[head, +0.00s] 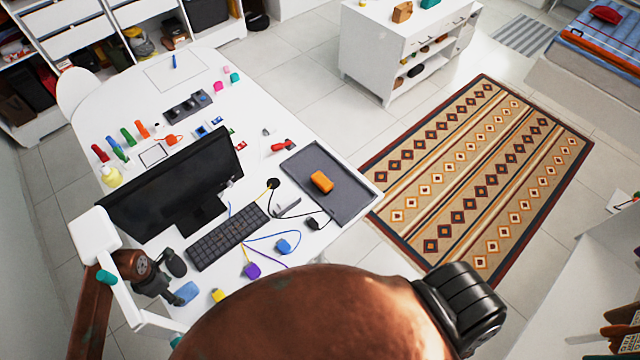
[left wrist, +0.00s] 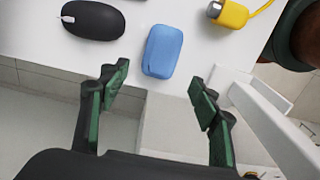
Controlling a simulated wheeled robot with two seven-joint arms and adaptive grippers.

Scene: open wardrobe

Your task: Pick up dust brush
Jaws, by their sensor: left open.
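I cannot make out a dust brush for certain. A small blue rounded block (head: 187,292) lies near the desk's front edge; it also shows in the left wrist view (left wrist: 162,51), just beyond the fingertips. My left gripper (head: 163,290) is at that edge, to the left of the blue block. In the left wrist view my left gripper (left wrist: 158,92) is open and empty, its two green-padded fingers apart, with the blue block ahead of the gap and not between them. My right gripper is not in view.
On the white desk (head: 290,240), a black mouse (left wrist: 92,20) and a yellow plug (left wrist: 230,13) flank the blue block. A keyboard (head: 228,235), monitor (head: 175,182) and grey tray (head: 345,205) with an orange block (head: 321,182) stand beyond. A white post (head: 120,285) is close by my left gripper.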

